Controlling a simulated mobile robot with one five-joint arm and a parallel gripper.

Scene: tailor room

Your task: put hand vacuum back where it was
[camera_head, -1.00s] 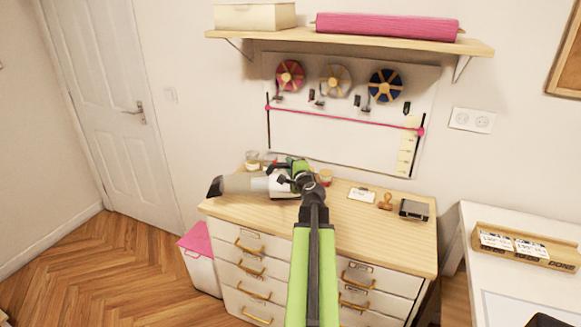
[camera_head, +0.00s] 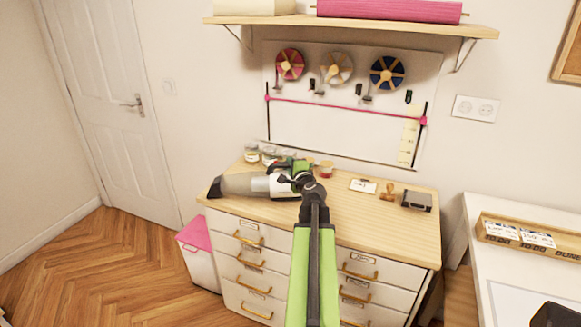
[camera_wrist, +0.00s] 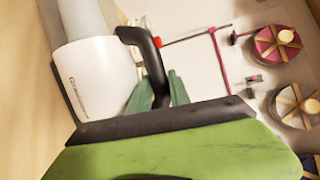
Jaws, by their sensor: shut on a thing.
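The hand vacuum (camera_head: 240,185) is white and grey, with its dark nozzle pointing left, at the left part of the wooden dresser top (camera_head: 345,212) in the head view. My gripper (camera_head: 300,172) is at its right end, shut on its black handle. In the wrist view, the white vacuum body (camera_wrist: 98,78) fills the upper left, and my green fingers (camera_wrist: 160,92) close around the black handle. The arm hides part of the vacuum's rear. I cannot tell whether the vacuum touches the top or hovers just over it.
Small jars (camera_head: 268,153) stand behind the vacuum. A label card (camera_head: 363,186), a stamp (camera_head: 388,192) and a dark box (camera_head: 417,200) lie on the right. A pink-lidded bin (camera_head: 197,240) stands at the left. A shelf (camera_head: 350,25) is above. The dresser's front middle looks clear.

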